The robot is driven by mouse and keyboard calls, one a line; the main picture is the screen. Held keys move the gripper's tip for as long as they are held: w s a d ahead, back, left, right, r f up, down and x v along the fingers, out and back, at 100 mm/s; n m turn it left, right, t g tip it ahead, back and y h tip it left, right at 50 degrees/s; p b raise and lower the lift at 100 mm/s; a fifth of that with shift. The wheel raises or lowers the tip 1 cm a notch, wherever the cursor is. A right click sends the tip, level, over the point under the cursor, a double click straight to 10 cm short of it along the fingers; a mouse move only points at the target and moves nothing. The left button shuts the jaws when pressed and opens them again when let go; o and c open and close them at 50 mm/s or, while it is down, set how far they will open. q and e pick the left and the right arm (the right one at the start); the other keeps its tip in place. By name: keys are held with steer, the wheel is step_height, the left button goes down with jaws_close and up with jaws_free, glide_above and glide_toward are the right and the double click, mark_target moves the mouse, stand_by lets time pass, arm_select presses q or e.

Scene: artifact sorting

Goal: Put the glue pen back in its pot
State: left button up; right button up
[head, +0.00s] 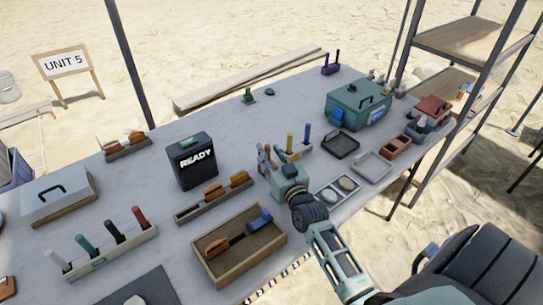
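No thing here shows clearly as the glue pen or its pot. A yellow pen-like stick (290,140) and a blue one (307,132) stand upright in a low pale holder (294,155). My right gripper (266,155) is just left of that holder, low over the table, with its fingers pointing away from me. Small reddish parts show at the fingers; whether they belong to a held thing is too small to tell. The finger gap is unclear. A rack (105,256) at the front left holds several upright pens: white, green, dark and red. My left gripper is not in view.
A black box marked READY (193,165) stands left of my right gripper. A wooden tray (239,269) with a brush-like tool lies in front. A green toolbox (357,107), a black tray (340,145) and a purple stand (330,69) are farther back.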

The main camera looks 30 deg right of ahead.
steer(key=shift+r, duration=0.1)
steer(key=s+a, duration=0.2)
steer(key=s, duration=1)
